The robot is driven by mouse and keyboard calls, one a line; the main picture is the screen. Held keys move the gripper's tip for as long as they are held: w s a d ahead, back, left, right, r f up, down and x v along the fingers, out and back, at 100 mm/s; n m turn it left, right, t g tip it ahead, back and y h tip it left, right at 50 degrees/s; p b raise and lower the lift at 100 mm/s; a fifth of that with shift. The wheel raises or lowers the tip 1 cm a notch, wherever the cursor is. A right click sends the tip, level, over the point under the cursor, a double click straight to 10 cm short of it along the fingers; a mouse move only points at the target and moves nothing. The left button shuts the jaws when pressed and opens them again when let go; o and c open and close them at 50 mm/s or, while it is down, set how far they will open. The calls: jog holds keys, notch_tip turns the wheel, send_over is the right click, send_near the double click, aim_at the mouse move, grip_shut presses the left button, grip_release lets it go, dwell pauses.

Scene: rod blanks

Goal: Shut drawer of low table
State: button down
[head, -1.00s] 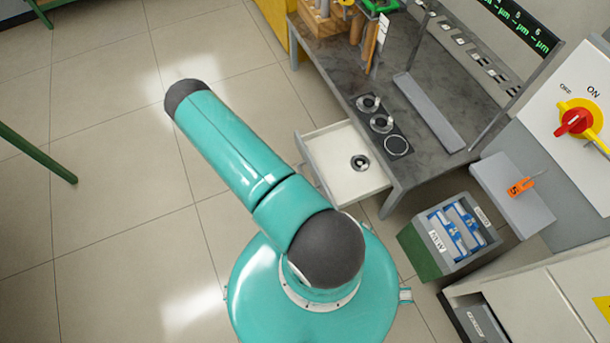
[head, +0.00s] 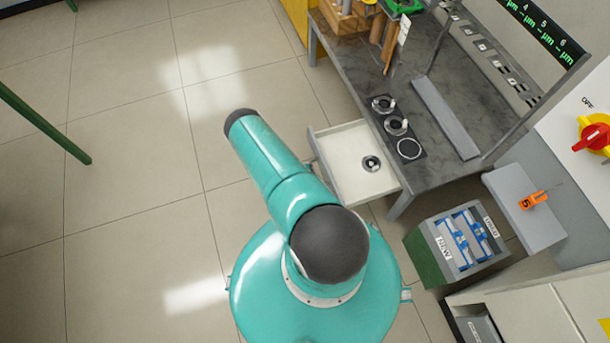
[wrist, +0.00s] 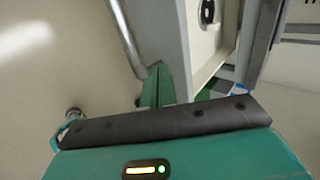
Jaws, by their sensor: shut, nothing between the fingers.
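The low table (head: 410,85) has a dark grey top and stands right of centre in the head view. Its pale drawer (head: 345,148) is pulled out to the left, with a dark-and-silver ring piece (head: 371,164) inside. In the wrist view the drawer (wrist: 168,35) shows at the top, with a metal bar handle (wrist: 125,40) along its left front face. My gripper (wrist: 155,85) has its green fingers together and empty, close to the handle's lower end; I cannot tell whether they touch. In the head view my arm hides the gripper.
A green-and-grey bin (head: 428,262) with blue items stands right of the drawer. A grey shelf (head: 522,215) holds an orange tag. Rings sit in a dark holder (head: 397,127) on the tabletop. The floor (head: 130,190) to the left is open.

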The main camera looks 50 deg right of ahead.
aim_at(328, 175)
jog(key=shift+s+d+r, duration=0.1)
jog(key=shift+s+d, duration=0.3)
jog(key=shift+d, duration=0.35)
jog(key=shift+s+d+r, duration=0.1)
jog(key=shift+s+d, duration=0.25)
jog(key=shift+d, duration=0.35)
